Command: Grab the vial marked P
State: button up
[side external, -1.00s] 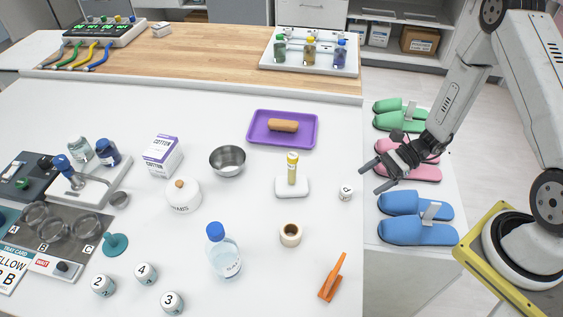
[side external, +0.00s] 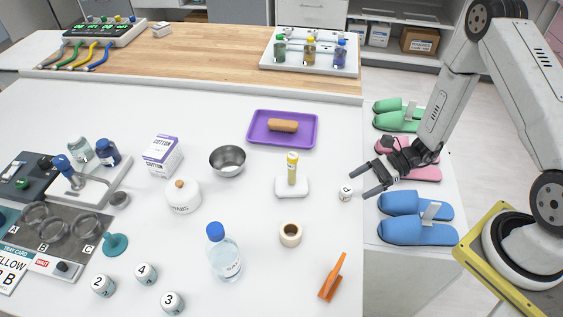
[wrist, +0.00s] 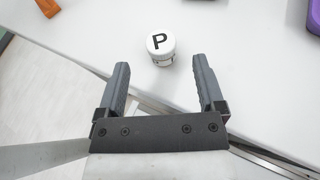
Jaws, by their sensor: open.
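The vial marked P (wrist: 161,48) is a small white pot with a black letter P on its round lid. In the wrist view it stands upright on the white table, just beyond the fingertips and roughly between their lines. In the side view the vial (side external: 346,190) stands near the table's right edge; its letter is too small to read there. My gripper (side external: 358,184) is open and empty, its fingers pointing left at the vial. In the wrist view my gripper (wrist: 162,68) shows both fingers spread apart, with nothing between them.
A purple tray (side external: 253,137) lies farther back. Blue slippers (side external: 415,232) sit right of the table edge. Vials marked 2, 3 and 4 stand front left.

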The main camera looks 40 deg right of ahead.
aim_at(347, 189)
jog(key=shift+x, duration=2.55)
grip_shut()
jog(key=shift+r, duration=0.15)
jog(key=shift+r, duration=4.9)
